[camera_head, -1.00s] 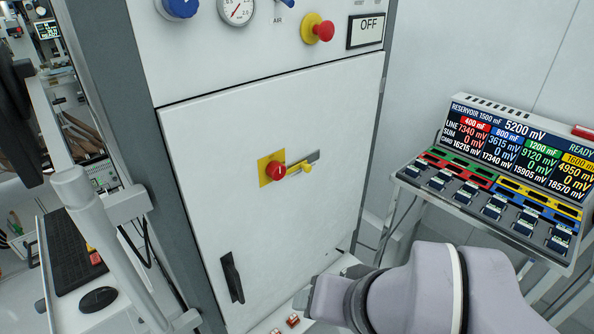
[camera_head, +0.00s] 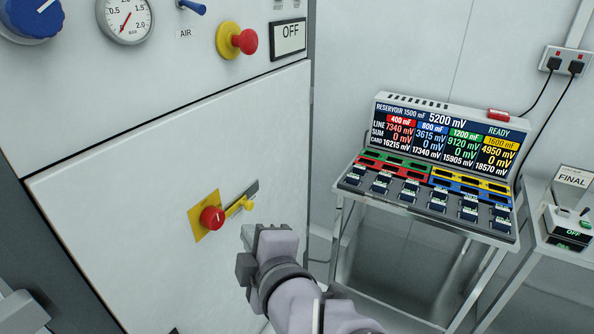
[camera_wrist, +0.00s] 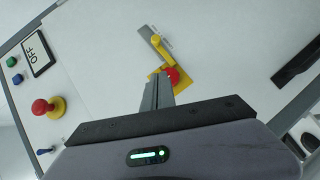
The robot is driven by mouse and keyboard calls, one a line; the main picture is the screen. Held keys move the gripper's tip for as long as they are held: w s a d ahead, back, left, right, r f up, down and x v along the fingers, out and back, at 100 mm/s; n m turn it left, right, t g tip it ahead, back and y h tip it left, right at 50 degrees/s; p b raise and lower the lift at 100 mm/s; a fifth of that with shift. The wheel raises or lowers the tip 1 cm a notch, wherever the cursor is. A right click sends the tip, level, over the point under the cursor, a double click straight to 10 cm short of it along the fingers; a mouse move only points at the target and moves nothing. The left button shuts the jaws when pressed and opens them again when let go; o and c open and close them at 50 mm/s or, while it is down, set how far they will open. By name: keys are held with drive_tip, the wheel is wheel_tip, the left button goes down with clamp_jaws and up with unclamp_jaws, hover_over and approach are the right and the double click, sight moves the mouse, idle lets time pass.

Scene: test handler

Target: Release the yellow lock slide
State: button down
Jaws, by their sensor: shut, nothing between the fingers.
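The yellow lock slide (camera_head: 246,203) sits at the end of a grey slotted strip (camera_head: 252,188) on the white cabinet door. It also shows in the wrist view (camera_wrist: 158,42), beyond my fingertips. Left of it in the head view is a red knob (camera_head: 211,217) on a yellow plate (camera_head: 198,234). My gripper (camera_head: 247,234) is just below and right of the slide in the head view, apart from it as far as I can tell. In the wrist view my gripper (camera_wrist: 157,82) is shut and empty, its fingers partly covering the yellow plate beside the red knob (camera_wrist: 171,75).
Above the door are a gauge (camera_head: 125,18), a blue knob (camera_head: 32,18), a red mushroom button (camera_head: 243,41) and an OFF display (camera_head: 288,37). A black door handle (camera_wrist: 296,62) shows in the wrist view. A capacitor console (camera_head: 440,155) on a stand is at the right.

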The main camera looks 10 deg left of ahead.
drive_tip(key=b, duration=0.1)
approach(242, 204)
drive_tip(key=x, duration=0.4)
drive_tip(key=shift+a, duration=0.35)
drive_tip(key=shift+w+f, duration=0.2)
drive_tip(key=shift+w, duration=0.2)
drive_tip(key=shift+d, duration=0.1)
